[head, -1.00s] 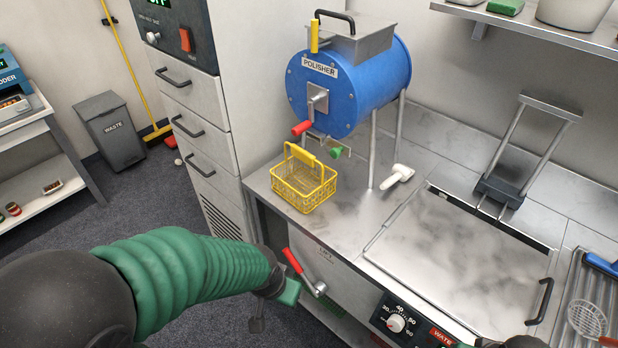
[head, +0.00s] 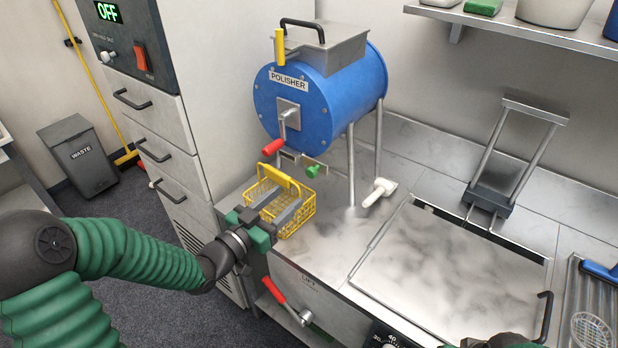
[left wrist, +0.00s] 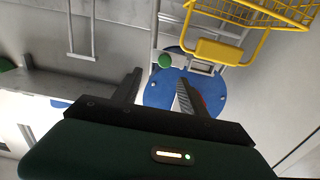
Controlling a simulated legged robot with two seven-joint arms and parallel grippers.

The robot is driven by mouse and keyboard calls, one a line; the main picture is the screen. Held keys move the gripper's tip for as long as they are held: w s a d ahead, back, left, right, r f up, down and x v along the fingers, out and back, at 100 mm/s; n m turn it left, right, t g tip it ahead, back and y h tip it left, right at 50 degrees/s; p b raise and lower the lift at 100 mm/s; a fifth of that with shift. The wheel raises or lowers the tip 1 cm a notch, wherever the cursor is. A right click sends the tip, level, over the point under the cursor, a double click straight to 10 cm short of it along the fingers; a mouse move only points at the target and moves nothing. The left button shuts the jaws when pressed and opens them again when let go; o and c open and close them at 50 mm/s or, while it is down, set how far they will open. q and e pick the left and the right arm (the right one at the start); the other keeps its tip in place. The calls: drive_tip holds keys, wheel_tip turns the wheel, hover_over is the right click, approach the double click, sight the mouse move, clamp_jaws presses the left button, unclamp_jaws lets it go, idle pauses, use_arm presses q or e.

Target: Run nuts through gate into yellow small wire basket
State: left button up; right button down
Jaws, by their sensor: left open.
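The yellow small wire basket (head: 297,217) stands on the steel counter below the blue polisher (head: 330,98). No nuts show in it, though my gripper hides part of its inside. The polisher's gate has a green knob (head: 312,171) low on its front, and a red-handled crank (head: 265,150) sits at its face. My left gripper (head: 278,203) is open and empty, its fingers reaching over the basket's near side. In the left wrist view the basket (left wrist: 262,45) is at the upper right, with the green knob (left wrist: 165,60) between and beyond the fingers. My right gripper is not clearly seen.
A white scoop-like tool (head: 379,191) lies right of the polisher's legs. A steel lid (head: 450,265) with a black handle covers the right of the counter. A red-handled lever (head: 274,290) sticks out at the counter's front. Cabinet drawers (head: 150,125) stand at left.

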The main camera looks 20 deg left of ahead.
sight(309, 174)
use_arm(q)
drive_tip(key=x, duration=0.3)
drive_tip(key=a+x, duration=0.1)
drive_tip(key=x, duration=0.5)
drive_tip(key=shift+w+f, duration=0.2)
drive_tip(key=shift+w, duration=0.35)
drive_tip(key=shift+w+d, duration=0.1)
drive_tip(key=shift+d, duration=0.3)
drive_tip(key=shift+a, duration=0.35)
drive_tip(key=c, duration=0.9)
clamp_jaws()
drive_tip(key=shift+d, duration=0.1)
